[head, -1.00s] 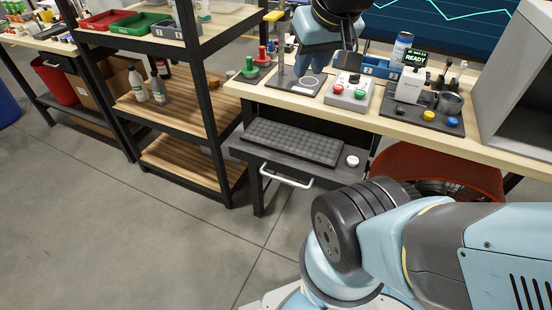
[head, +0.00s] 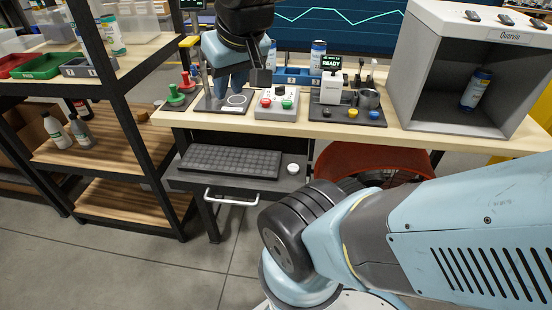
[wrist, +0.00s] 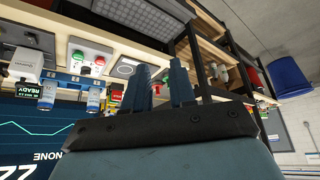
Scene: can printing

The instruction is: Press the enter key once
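The dark keyboard (head: 230,161) lies on a pulled-out drawer tray (head: 175,172) below the tabletop. Its keys are too small to tell the enter key apart. It also shows in part at the top of the wrist view (wrist: 150,17). My gripper (head: 240,86) hangs over the back of the tabletop, above and behind the keyboard, and touches no key. In the wrist view its two blue fingers (wrist: 158,82) stand apart with nothing between them.
A white round knob-like object (head: 293,169) sits right of the keyboard. On the table are a red-and-green button box (head: 277,103), a READY device (head: 334,88) and a grey open booth (head: 440,90). A shelf rack (head: 125,110) stands left. A red bin (head: 385,160) is under the table.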

